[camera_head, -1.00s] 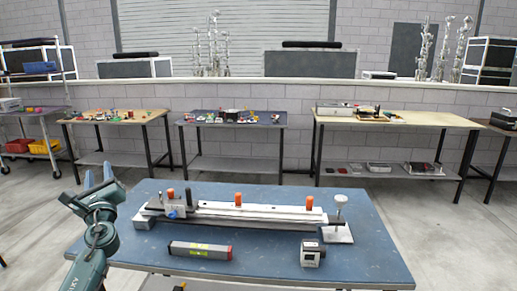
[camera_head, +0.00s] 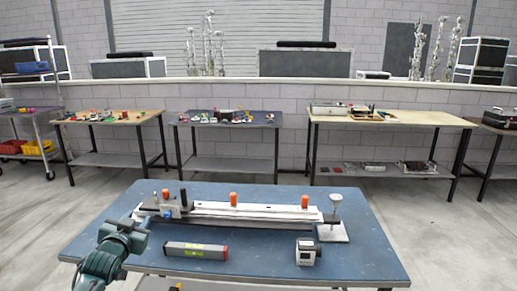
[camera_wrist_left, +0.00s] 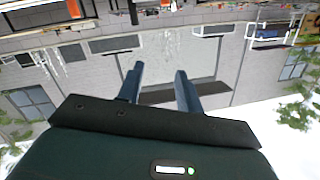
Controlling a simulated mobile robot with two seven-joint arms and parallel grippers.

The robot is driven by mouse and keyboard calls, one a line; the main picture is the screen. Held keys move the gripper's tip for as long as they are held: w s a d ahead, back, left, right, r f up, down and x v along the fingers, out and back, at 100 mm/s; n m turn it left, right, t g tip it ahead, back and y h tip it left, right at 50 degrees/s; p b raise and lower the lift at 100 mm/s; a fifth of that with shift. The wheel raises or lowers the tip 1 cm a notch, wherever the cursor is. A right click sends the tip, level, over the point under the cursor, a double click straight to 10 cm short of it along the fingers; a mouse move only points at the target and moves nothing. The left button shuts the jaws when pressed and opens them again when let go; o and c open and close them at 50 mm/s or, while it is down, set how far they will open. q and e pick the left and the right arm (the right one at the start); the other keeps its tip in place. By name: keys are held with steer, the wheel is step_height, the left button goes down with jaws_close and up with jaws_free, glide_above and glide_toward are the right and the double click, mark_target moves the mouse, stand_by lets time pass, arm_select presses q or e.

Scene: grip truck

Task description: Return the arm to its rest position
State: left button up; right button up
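My left gripper (camera_head: 128,232) is at the left front corner of the blue table (camera_head: 375,255) in the head view, low on its arm, its fingers hard to make out there. In the left wrist view the two blue-grey fingers (camera_wrist_left: 160,85) stand apart with nothing between them, so it is open and empty. It is apart from the long rail fixture (camera_head: 265,212) with orange knobs on the table. My right gripper shows in neither view.
On the blue table lie a grey level with a red end (camera_head: 196,250) and a small white-and-black box (camera_head: 307,252). A white stand (camera_head: 334,232) is at the rail's right end. Clear floor lies between this table and the workbenches behind.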

arm_select(q)
steer(key=s+d+f+m+g+h, duration=0.1)
steer(key=s+d+f+g, duration=0.1)
steer(key=s+d+f, duration=0.55)
steer(key=s+d+f+g+h, duration=0.15)
steer(key=s+d+f, duration=0.25)
steer(key=s+f, duration=0.6)
steer(key=s+d+f+g+h, duration=0.1)
steer(key=s+d+f, duration=0.1)
steer(key=s, duration=0.8)
steer(key=s+d+f+n+g+h, duration=0.1)
steer(key=s+d, duration=0.4)
steer(key=s, duration=0.5)
steer(key=shift+d+f, duration=0.2)
steer(key=shift+f, duration=0.3)
